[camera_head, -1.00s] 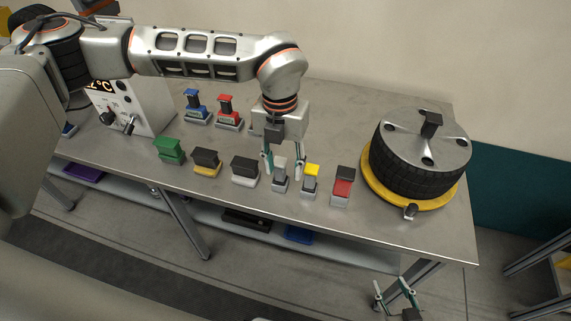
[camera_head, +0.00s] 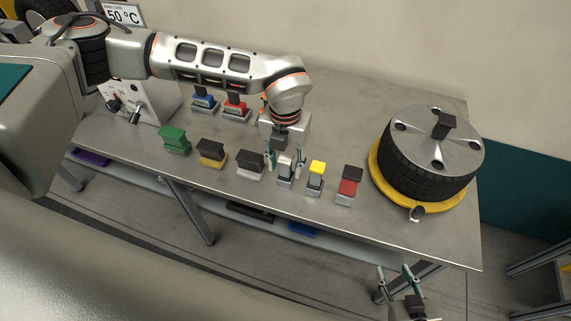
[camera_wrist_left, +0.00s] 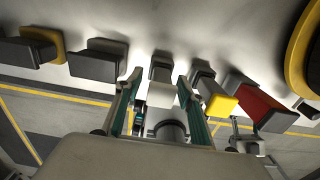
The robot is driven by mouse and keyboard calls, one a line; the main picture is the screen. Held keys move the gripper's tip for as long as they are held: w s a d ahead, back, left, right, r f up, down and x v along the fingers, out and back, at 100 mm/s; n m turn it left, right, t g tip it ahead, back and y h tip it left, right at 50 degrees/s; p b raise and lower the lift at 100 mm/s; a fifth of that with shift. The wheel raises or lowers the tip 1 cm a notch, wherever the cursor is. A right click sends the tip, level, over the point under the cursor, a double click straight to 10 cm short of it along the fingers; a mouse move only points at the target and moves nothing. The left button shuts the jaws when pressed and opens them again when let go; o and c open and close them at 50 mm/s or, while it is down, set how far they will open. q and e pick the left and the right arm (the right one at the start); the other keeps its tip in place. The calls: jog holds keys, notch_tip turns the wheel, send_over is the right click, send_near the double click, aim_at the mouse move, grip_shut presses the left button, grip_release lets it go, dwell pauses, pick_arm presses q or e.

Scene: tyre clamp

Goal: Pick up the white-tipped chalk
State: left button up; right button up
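The white-tipped chalk (camera_head: 285,170) stands upright near the table's front edge in the head view. My left gripper (camera_head: 285,163) is above it, with its fingers open on either side of the tip. In the left wrist view the chalk's white tip (camera_wrist_left: 160,95) sits between the two open fingers (camera_wrist_left: 157,108), with a gap on each side. My right gripper (camera_head: 394,270) is open and empty, low at the bottom of the head view beyond the table's front edge.
The yellow-tipped piece (camera_head: 316,178) stands close on the right, then a black and red one (camera_head: 348,186). Black-topped white (camera_head: 250,165), black-and-yellow (camera_head: 211,153) and green (camera_head: 174,141) pieces stand left. A clamped tyre (camera_head: 425,160) is at right.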

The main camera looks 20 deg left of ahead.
pick_arm(q)
jog(key=shift+f, duration=0.55)
grip_shut()
notch_tip(320, 180, up, 20)
jog(key=b, duration=0.2)
dwell(0.6)
